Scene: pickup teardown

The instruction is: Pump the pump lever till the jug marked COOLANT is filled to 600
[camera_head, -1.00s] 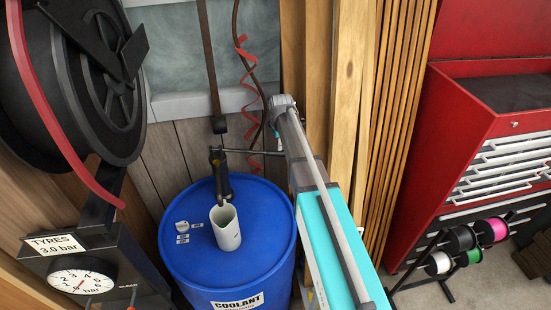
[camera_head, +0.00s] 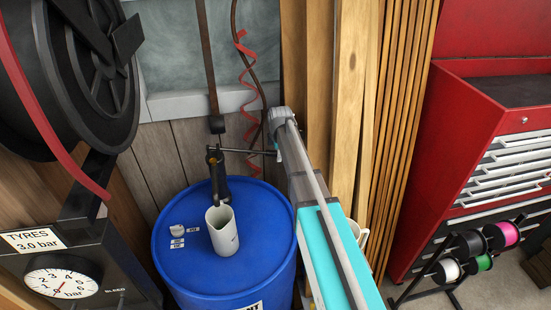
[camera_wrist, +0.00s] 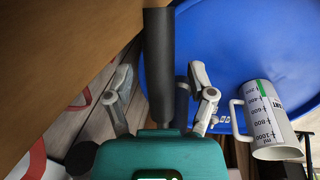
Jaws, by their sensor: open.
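The blue drum (camera_head: 265,215) carries a hand pump (camera_head: 219,175) with a thin lever (camera_head: 243,151) running right towards my gripper. The white jug (camera_head: 222,231) stands upright on the drum, below the pump's outlet. The wrist view shows the jug (camera_wrist: 268,130) upside down, with a scale to 1000 ml, the letters "ANT" and a green strip near the low marks; the liquid level is unclear. My gripper (camera_wrist: 158,82) is open, its fingers apart on both sides of a dark cylinder (camera_wrist: 158,55), apparently the lever's grip. In the head view my arm mostly hides the gripper.
A hose reel (camera_head: 85,75) and a tyre gauge (camera_head: 62,284) stand at left. A red hanging hose (camera_head: 249,95) and wooden boards (camera_head: 350,90) are close behind my arm. A red tool chest (camera_head: 450,140) and a spool rack (camera_head: 432,268) stand at right.

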